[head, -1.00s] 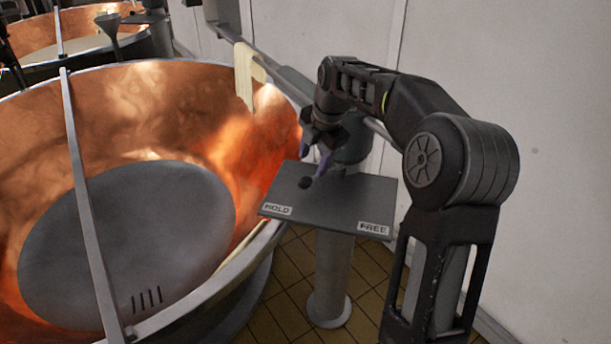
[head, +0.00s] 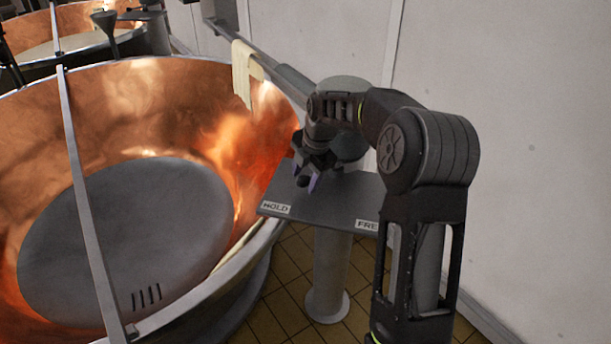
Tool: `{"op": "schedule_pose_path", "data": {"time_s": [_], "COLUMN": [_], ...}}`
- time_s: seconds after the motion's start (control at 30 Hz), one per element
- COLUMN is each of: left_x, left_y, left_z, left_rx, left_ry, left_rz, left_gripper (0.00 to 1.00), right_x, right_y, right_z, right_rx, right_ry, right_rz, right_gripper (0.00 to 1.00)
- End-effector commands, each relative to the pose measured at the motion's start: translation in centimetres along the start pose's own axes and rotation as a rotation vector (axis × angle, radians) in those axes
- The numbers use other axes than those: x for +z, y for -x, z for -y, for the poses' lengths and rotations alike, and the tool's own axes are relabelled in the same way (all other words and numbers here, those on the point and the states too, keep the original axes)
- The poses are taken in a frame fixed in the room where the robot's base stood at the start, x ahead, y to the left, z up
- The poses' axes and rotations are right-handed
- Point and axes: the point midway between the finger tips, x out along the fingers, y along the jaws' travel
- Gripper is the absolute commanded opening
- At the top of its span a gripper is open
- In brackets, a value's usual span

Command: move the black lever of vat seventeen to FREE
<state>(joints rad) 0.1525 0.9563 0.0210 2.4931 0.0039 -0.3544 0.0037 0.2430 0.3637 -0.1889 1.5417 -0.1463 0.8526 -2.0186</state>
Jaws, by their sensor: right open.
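The black lever (head: 303,181) shows as a small dark knob above the grey plate (head: 335,213) on a pedestal beside the copper vat. The knob is at the left part of the plate, on the HOLD label (head: 276,208) side. The FREE label (head: 367,225) is at the right front edge, its right end hidden by my right arm. My right gripper (head: 307,178) is open, with purple-tipped fingers pointing down around or just beside the knob. I cannot tell whether they touch it. The lever's stem is hidden. My left gripper is not in view.
The pedestal (head: 328,275) stands on tiled floor. A white wall (head: 530,150) bounds the right. Another vat is at the back left.

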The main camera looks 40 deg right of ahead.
Motion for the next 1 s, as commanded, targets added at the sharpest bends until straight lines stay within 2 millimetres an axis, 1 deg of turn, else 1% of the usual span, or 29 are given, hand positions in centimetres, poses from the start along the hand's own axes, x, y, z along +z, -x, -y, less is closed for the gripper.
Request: {"op": "schedule_pose_path", "data": {"time_s": [0.03,0.07,0.63,1.0], "left_x": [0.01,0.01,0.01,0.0], "left_y": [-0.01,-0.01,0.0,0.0], "left_z": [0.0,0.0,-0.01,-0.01], "left_rx": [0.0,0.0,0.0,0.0], "left_ry": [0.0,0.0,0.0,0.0], "left_rz": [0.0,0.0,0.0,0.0], "left_gripper": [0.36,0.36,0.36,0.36], "right_x": [0.0,0.0,0.0,0.0], "right_y": [0.01,0.01,0.04,0.05], "right_z": [0.0,0.0,0.0,-0.01], "right_rx": [0.0,0.0,0.0,0.0], "right_ry": [0.0,0.0,0.0,0.0], "right_rz": [0.0,0.0,0.0,0.0], "right_gripper": [0.49,0.46,0.0,0.0]}}
